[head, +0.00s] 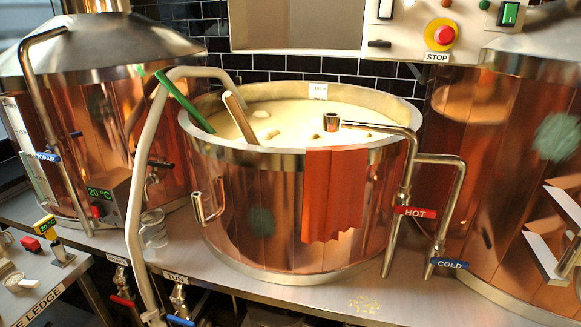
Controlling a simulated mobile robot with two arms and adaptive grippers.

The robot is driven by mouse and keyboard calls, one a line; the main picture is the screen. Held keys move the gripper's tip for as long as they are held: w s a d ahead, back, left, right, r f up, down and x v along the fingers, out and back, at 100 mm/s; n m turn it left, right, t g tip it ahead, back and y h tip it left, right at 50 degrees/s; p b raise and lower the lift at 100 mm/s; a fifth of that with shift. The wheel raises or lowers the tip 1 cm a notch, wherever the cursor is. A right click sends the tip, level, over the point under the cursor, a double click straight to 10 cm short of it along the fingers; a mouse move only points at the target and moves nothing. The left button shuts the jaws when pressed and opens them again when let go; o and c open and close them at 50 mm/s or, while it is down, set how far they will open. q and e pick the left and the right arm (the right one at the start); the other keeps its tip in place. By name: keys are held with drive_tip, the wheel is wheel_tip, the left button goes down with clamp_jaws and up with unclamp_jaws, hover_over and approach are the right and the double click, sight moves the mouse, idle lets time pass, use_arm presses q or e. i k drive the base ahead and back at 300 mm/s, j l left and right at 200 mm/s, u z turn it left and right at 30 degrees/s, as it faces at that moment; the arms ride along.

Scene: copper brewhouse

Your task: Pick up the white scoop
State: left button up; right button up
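A small whitish, rounded item (14,280) lies on the ledge at the lower left, near the picture's edge. It may be the white scoop, but it is too small to tell for sure. No other thing in view reads clearly as a white scoop. Neither of my grippers shows in the head view.
An open copper vat (280,220) of pale liquid stands mid-counter. A wooden handle (240,116) and a green one (184,101) stick out. A red cloth (334,195) hangs over its rim. Pipes with a red HOT tag (415,211) stand right. A glass jar (153,229) stands left.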

sight(24, 283)
drive_tip(key=u, duration=1.75)
